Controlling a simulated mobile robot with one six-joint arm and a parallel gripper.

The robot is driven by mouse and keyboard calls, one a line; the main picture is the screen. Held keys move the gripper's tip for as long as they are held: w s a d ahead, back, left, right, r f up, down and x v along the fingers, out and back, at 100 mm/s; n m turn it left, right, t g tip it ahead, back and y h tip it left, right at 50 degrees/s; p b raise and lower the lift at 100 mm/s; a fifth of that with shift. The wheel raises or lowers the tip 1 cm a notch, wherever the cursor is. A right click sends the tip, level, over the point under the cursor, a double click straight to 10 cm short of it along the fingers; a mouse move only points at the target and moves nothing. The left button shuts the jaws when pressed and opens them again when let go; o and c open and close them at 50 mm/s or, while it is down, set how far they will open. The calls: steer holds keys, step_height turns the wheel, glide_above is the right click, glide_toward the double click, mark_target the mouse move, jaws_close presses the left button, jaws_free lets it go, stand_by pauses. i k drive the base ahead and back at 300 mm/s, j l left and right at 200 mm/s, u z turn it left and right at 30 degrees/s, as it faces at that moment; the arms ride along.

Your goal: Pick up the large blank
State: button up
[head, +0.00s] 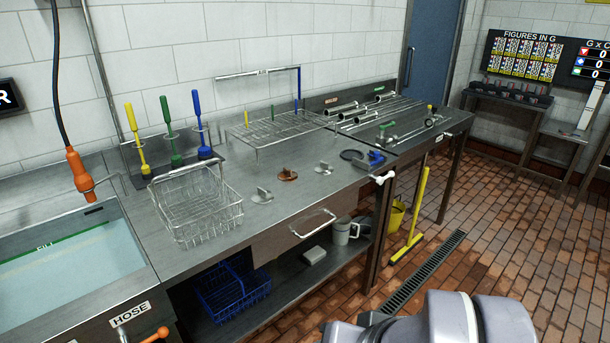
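Three small flat pieces with upright tabs lie apart on the steel counter: a grey one (262,196) nearest the wire basket, a copper-brown one (288,175) in the middle, and another grey one (324,168) to the right. The nearest grey piece looks about as large as the other grey one; I cannot tell for certain which is the large blank. Nothing covers them. Part of my arm shows at the bottom right, in front of the floor. My gripper is not in view.
A wire basket (196,212) stands left of the pieces, and a wire rack (272,132) behind them. A dark disc and blue item (376,158) lie to the right, near several pipes. A water-filled sink (62,262) is at left. A drawer handle (312,224) juts out in front.

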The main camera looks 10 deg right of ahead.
mark_target(287, 174)
steer(key=i+l+z, duration=0.1)
steer(key=i+z, duration=0.25)
steer(key=i, duration=0.5)
steer(key=i+j+z, duration=0.15)
steer(key=i+z, duration=0.15)
steer(key=i, duration=0.55)
